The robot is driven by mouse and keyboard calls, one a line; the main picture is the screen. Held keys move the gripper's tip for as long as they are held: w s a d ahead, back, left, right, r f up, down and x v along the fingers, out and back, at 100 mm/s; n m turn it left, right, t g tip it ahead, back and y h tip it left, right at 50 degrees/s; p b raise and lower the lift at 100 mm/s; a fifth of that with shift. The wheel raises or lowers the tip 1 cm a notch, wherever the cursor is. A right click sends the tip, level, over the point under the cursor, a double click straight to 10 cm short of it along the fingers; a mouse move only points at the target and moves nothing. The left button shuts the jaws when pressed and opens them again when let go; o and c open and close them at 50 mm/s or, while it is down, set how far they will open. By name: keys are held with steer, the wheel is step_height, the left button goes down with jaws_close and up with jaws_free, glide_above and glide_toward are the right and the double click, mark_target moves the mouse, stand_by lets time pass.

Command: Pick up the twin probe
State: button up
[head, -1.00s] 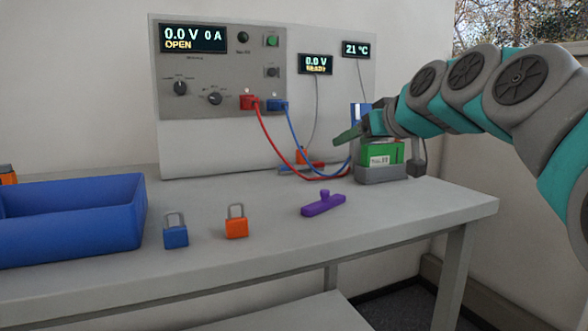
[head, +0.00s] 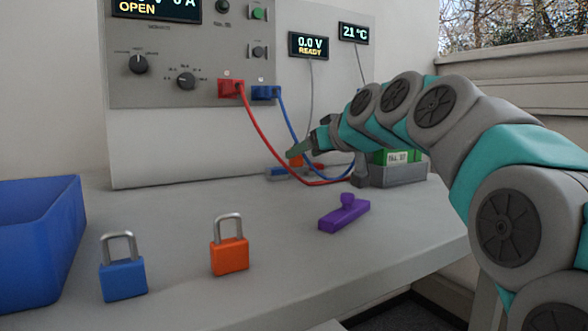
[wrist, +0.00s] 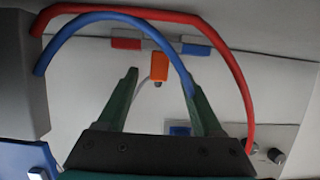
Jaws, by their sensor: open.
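The twin probe (head: 297,161) is a small orange body with a thin grey cable, standing at the foot of the back panel. It also shows in the wrist view (wrist: 159,66), upper middle. My gripper (head: 292,150) is at the probe in the head view and hides part of it. In the wrist view my gripper (wrist: 165,82) is open, with its two green fingers apart. The orange body lies between the fingertip directions, with a gap on each side. I cannot tell how far beyond the tips it is.
Red (head: 262,140) and blue (head: 290,122) leads hang close around my gripper. A green battery (head: 397,156) sits in a grey holder to the right. A purple tool (head: 344,214), an orange padlock (head: 229,257), a blue padlock (head: 123,279) and a blue bin (head: 40,235) are in front.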

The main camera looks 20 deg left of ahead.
mark_target(296, 162)
steer(key=shift+x, duration=2.6)
steer(key=shift+r, duration=0.1)
jaws_close()
